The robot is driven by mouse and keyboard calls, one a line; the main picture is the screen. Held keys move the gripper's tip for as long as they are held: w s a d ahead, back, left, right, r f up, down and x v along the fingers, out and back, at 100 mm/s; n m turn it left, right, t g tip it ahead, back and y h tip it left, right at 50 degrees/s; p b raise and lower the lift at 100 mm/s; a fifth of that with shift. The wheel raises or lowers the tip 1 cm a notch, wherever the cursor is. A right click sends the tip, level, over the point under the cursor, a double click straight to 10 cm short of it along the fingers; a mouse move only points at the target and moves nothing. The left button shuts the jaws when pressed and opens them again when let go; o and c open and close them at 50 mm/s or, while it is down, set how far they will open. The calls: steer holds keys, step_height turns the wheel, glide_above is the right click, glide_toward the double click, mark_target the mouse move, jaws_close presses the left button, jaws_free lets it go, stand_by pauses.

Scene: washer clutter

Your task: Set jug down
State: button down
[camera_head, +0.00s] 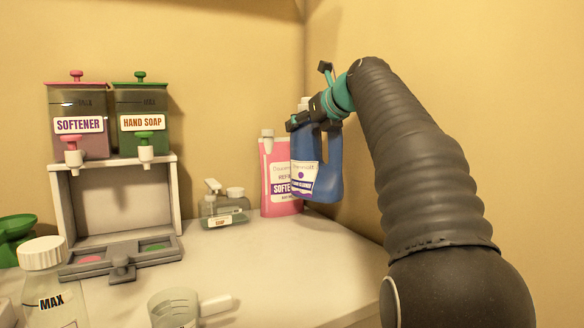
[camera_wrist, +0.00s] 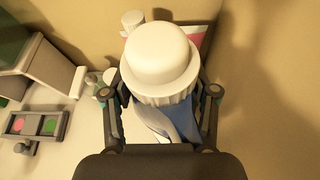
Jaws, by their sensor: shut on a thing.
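The jug (camera_head: 328,172) is blue with a white and purple label and a white cap. My gripper (camera_head: 303,122) is shut on it near its top and holds it upright at the back right of the counter. In the head view its base appears above the counter surface and partly overlaps a pink softener jug (camera_head: 279,190) behind it. In the wrist view the jug's white cap (camera_wrist: 161,58) fills the middle, between the two fingers of my gripper (camera_wrist: 162,98). The contact of the fingers with the jug is mostly hidden by the cap.
A dispenser stand (camera_head: 176,205) with softener and hand soap tanks stands at the left. A small soap bottle (camera_head: 222,207) is left of the pink jug. A measuring cup (camera_head: 174,308) and a MAX bottle (camera_head: 50,290) are in front. The counter (camera_head: 290,260) is clear at centre right.

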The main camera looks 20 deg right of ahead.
mark_target(305, 159)
steer(key=shift+s+f+b, duration=0.1)
steer(key=shift+f+b, duration=0.4)
steer(key=shift+f, duration=3.45)
steer(key=shift+c, duration=1.5)
jaws_free()
steer(key=shift+f, duration=0.1)
steer(key=v, duration=1.2)
